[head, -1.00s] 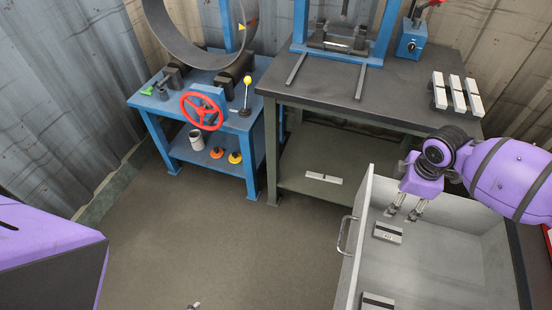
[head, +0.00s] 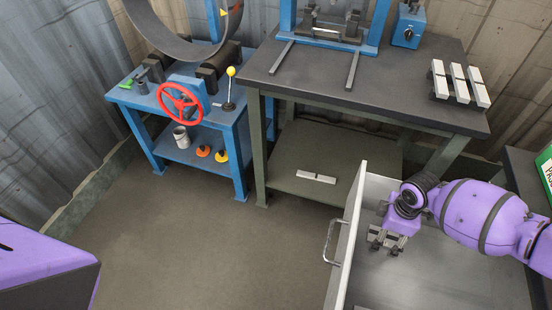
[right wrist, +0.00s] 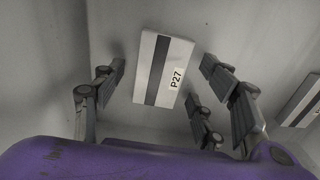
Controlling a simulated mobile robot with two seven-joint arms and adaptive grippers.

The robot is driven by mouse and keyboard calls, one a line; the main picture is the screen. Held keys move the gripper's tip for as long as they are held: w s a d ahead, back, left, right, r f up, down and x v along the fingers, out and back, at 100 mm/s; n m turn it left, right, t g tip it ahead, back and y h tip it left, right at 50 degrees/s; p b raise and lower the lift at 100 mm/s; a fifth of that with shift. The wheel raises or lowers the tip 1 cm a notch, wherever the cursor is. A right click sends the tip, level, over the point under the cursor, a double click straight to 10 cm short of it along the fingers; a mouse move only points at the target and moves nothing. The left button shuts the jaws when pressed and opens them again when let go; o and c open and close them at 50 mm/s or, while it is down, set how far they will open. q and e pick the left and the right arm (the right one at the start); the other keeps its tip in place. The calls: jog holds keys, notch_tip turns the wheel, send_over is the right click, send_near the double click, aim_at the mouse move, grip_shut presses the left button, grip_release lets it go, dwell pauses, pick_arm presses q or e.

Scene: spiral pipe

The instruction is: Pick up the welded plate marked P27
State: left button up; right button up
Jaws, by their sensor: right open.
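The welded plate marked P27 (right wrist: 148,65) is a pale block with a dark stripe and a printed label. It lies on the floor of the open grey drawer (head: 440,272). In the right wrist view my right gripper (right wrist: 164,90) is open, with its fingers on either side of the plate and gaps between them and it. In the head view the right gripper (head: 386,240) is low inside the drawer and hides most or all of the plate. My left gripper is not in view.
Another plate (right wrist: 300,100) lies to the right in the right wrist view. The drawer's front wall (head: 352,240) and handle (head: 330,242) stand left of my right gripper. A dark workbench (head: 360,90) carries several pale bars (head: 458,82). A blue pipe-bending stand (head: 185,125) is further left.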

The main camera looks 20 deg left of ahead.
jog(key=shift+f, duration=0.1)
grip_shut()
dwell(0.4)
